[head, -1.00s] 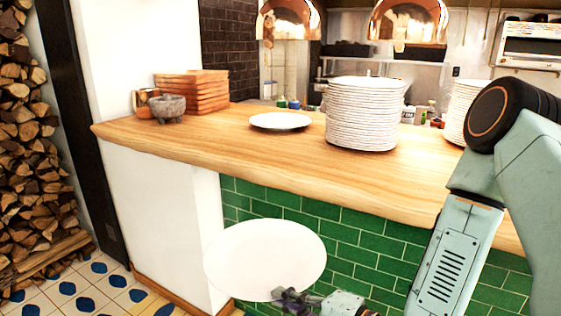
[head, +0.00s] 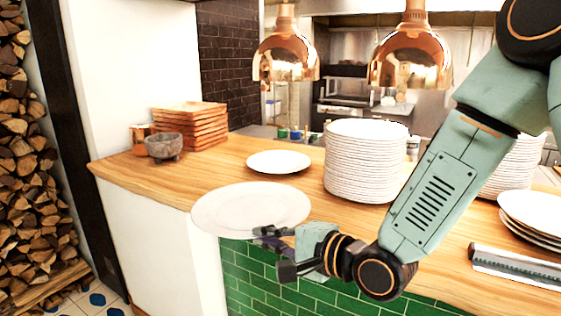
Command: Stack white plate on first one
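A white plate (head: 279,162) lies flat on the wooden counter (head: 228,160), left of the tall stack. My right gripper (head: 268,238) is shut on the near right rim of a second white plate (head: 245,207). This held plate is roughly level. In the picture it overlaps the counter's front edge, nearer to me than the plate on the counter and apart from it. The fingertips are partly hidden by the plate's rim. My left gripper is not in view.
A tall stack of white plates (head: 364,160) stands right of the lying plate. Copper lamps (head: 410,58) hang above the counter. A stone mortar (head: 163,147) and stacked wooden boards (head: 191,124) stand at the left end. More plates (head: 534,216) lie at the right.

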